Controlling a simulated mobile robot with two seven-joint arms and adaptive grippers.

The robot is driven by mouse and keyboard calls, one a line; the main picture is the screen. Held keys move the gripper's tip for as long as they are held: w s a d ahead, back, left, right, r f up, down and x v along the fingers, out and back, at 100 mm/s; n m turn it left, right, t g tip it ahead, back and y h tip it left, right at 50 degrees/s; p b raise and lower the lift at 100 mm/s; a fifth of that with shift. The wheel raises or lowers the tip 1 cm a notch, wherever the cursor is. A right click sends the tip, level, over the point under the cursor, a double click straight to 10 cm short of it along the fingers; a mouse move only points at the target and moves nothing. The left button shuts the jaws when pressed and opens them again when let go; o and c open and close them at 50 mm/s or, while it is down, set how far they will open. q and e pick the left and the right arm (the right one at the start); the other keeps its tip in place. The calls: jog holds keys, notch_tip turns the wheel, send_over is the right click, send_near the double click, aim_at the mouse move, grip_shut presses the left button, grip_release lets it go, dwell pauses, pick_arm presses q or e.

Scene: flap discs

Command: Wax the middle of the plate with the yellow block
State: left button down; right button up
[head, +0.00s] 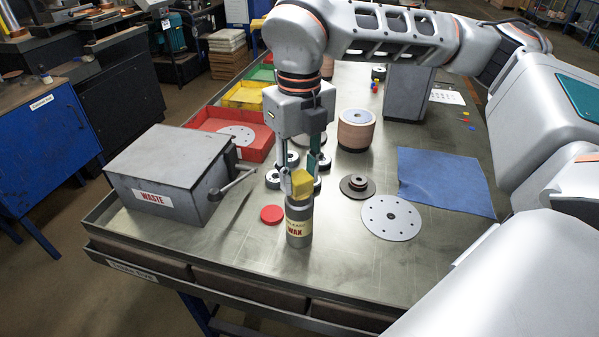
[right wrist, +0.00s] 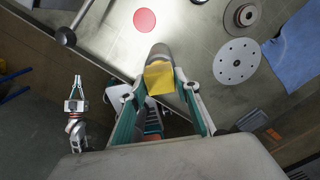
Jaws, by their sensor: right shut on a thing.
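The yellow block (head: 302,181) is held between the fingertips of my right gripper (head: 302,172), at the mouth of a grey tin labelled WAX (head: 298,226). I cannot tell whether the block touches the wax; the inside of the tin is hidden. The block (right wrist: 159,78) also shows in the right wrist view. A pale round plate with small holes (head: 391,217) lies flat on the bench, right of the tin, and shows in the right wrist view (right wrist: 237,61). My left gripper (right wrist: 76,84) shows small at the left of the right wrist view, away from these things.
A red lid (head: 271,214) lies left of the tin. A grey WASTE box (head: 165,172) with a lever stands further left. A dark flanged disc (head: 357,186), a stack of brown discs (head: 356,130) and a blue cloth (head: 445,180) lie around the plate. The bench front is clear.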

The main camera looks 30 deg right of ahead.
aim_at(299, 176)
jog(key=shift+r+p, duration=2.6)
jog(key=shift+r, duration=0.9)
